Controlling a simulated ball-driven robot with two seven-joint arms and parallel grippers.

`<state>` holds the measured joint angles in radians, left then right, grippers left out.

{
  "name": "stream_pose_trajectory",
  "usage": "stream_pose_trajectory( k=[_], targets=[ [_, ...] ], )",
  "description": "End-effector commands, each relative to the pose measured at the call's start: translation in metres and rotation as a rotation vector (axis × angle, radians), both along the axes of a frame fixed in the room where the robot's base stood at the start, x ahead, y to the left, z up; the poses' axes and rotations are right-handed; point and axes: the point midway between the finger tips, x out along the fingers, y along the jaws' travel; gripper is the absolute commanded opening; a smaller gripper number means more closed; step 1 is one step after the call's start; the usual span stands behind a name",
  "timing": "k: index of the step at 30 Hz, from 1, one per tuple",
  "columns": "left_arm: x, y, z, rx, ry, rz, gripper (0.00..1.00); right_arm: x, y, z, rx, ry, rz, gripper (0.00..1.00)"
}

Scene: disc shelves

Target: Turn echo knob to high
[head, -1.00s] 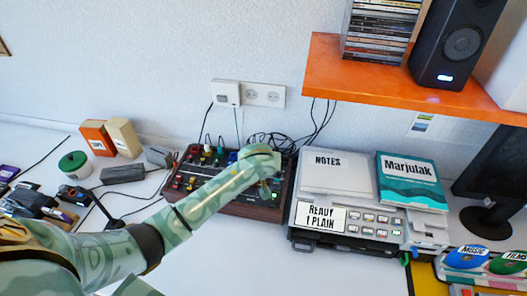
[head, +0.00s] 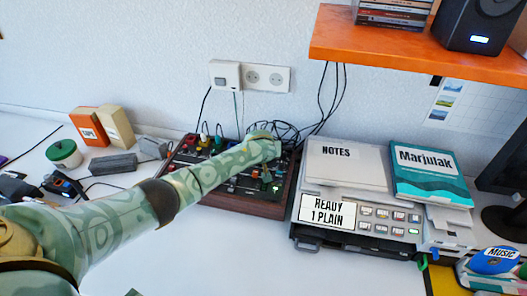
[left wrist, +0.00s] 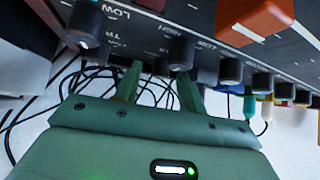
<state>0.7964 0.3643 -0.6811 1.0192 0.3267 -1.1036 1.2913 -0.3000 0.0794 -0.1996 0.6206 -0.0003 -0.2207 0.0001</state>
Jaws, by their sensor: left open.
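The dark, wooden-sided control unit with knobs (head: 240,206) stands on the white table against the wall in the head view. My left arm reaches across it, hiding much of its panel. My left gripper (head: 268,184) is over the panel's right part. In the left wrist view the left gripper (left wrist: 160,76) is open, with its two green fingers pointing at the panel. A black knob (left wrist: 180,52) stands at the right fingertip, near printed "LOW" and "HIGH" marks. I cannot read an echo label or tell whether a finger touches the knob.
A grey device (head: 350,240) with a "READY 1 PLAIN" display stands close on the right. Cables (head: 285,130) run behind the control unit. An orange shelf (head: 400,54) overhangs at upper right. Boxes (head: 100,127) stand at left. The front table is clear.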

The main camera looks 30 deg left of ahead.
Motion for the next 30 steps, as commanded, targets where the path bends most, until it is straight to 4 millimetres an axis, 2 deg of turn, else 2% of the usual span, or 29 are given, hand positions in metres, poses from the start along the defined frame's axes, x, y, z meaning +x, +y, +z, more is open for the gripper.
stream_pose_trajectory(
  k=[3, 4, 6, 8, 14, 20, 27, 30],
  targets=[
    [0.000, 0.000, 0.001, 0.000, -0.001, 0.000, 0.40, 0.000, 0.000, 0.001, 0.000, -0.001, 0.000, 0.36],
    [0.000, 0.000, 0.001, 0.000, -0.001, 0.000, 0.35, 0.000, 0.000, 0.001, 0.000, -0.001, 0.000, 0.36],
    [0.000, 0.000, 0.001, 0.000, 0.000, 0.000, 0.15, 0.000, 0.000, 0.001, 0.000, -0.001, 0.000, 0.36],
    [0.000, 0.000, 0.001, 0.000, 0.000, 0.000, 0.00, 0.000, 0.000, 0.001, 0.000, -0.001, 0.000, 0.36],
    [0.000, 0.000, 0.001, 0.000, 0.000, -0.004, 0.00, 0.001, 0.000, 0.002, 0.001, -0.002, 0.000, 0.36],
    [-0.002, 0.001, 0.003, -0.002, 0.000, -0.049, 0.00, 0.004, 0.000, 0.013, 0.000, -0.010, 0.000, 0.36],
    [-0.002, 0.003, 0.005, -0.003, -0.001, -0.197, 0.00, 0.010, 0.000, 0.034, 0.001, -0.024, 0.000, 0.36],
    [-0.002, 0.004, 0.003, -0.004, -0.001, -0.278, 0.00, 0.010, 0.000, 0.036, 0.000, -0.025, 0.000, 0.36]
  ],
)
